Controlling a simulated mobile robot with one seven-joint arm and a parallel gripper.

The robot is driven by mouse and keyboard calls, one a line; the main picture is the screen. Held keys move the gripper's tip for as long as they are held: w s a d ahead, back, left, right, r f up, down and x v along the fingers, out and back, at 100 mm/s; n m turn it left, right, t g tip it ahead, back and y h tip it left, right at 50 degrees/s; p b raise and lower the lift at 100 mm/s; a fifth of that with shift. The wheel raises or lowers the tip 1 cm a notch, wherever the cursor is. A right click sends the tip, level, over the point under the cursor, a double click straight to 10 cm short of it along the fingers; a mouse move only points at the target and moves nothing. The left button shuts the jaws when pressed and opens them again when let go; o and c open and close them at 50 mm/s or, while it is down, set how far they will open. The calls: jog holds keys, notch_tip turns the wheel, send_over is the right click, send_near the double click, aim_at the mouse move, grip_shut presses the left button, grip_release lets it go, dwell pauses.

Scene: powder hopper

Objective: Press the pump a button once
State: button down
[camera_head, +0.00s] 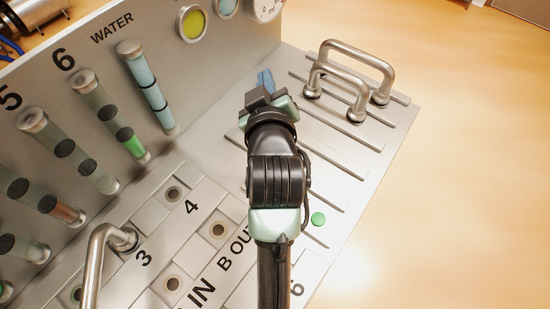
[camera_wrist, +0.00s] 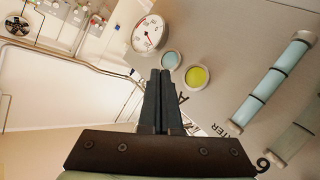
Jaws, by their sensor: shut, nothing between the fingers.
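My gripper (camera_head: 265,80) is shut and empty, raised over the console beside the upright panel. Its two dark fingers lie together in the wrist view (camera_wrist: 161,75). A yellow-green round disc (camera_head: 193,23) and a light blue round disc (camera_head: 226,6) sit on the panel at the top of the head view. In the wrist view the blue disc (camera_wrist: 171,60) appears just right of the fingertips, and the yellow-green disc (camera_wrist: 197,77) farther right. A letter A beside the fingers is partly hidden. A small green round button (camera_head: 318,219) is on the deck. No readable label marks the pump a button.
A white gauge (camera_wrist: 148,34) is on the panel by the discs. Glass tubes (camera_head: 147,85) line the panel. Metal handles (camera_head: 356,62) stand on the slatted deck at right, and another handle (camera_head: 95,262) at lower left. Open floor lies right of the console.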

jog(key=s+d+f+n+g+p, duration=0.1)
jog(key=s+f+g, duration=0.2)
jog(key=f, duration=0.5)
jog(key=s+d+f+n+g+p, duration=0.1)
jog(key=s+f+n+g+p, duration=0.1)
jog(key=s+f, duration=0.3)
notch_tip(320, 180, down, 4)
jog(key=shift+s+f+n+g, duration=0.1)
jog(key=shift+s+n+g, duration=0.1)
jog(key=shift+n+g, duration=0.15)
notch_tip(320, 180, down, 8)
jog(key=b, duration=0.7)
jog(key=shift+r, duration=0.25)
jog(key=shift+f+b, duration=0.3)
jog(key=shift+f, duration=0.3)
jog(key=shift+f, duration=0.1)
jog(key=shift+f, duration=0.3)
